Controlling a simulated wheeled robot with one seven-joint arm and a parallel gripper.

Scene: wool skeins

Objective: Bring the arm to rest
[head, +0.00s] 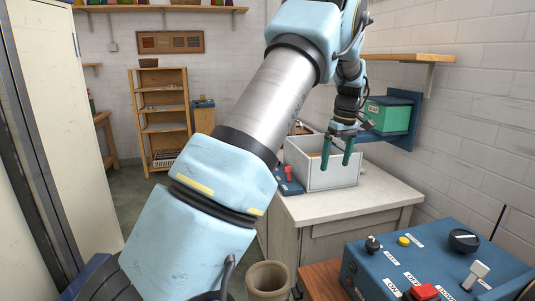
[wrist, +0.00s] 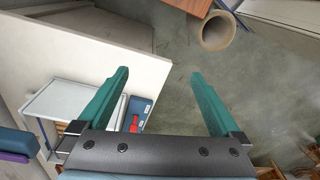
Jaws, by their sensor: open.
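My arm reaches across the middle of the head view, and my gripper (head: 336,166) hangs at its end, pointing down. Its two green fingers are apart with nothing between them. In the head view it appears in front of a grey open bin (head: 325,178) on a pale-topped cabinet (head: 350,200). In the wrist view my gripper (wrist: 160,80) is also open and empty, with the floor and the cabinet's edge beyond it. Part of the bin shows at the lower left there. What the bin holds is mostly hidden.
A blue box with a red switch (head: 288,180) sits left of the bin. A green box (head: 388,114) stands on a blue wall bracket to the right. A blue control panel (head: 440,265) is at the front right. A beige round container (head: 268,280) stands near my arm. A wooden shelf (head: 160,125) is behind.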

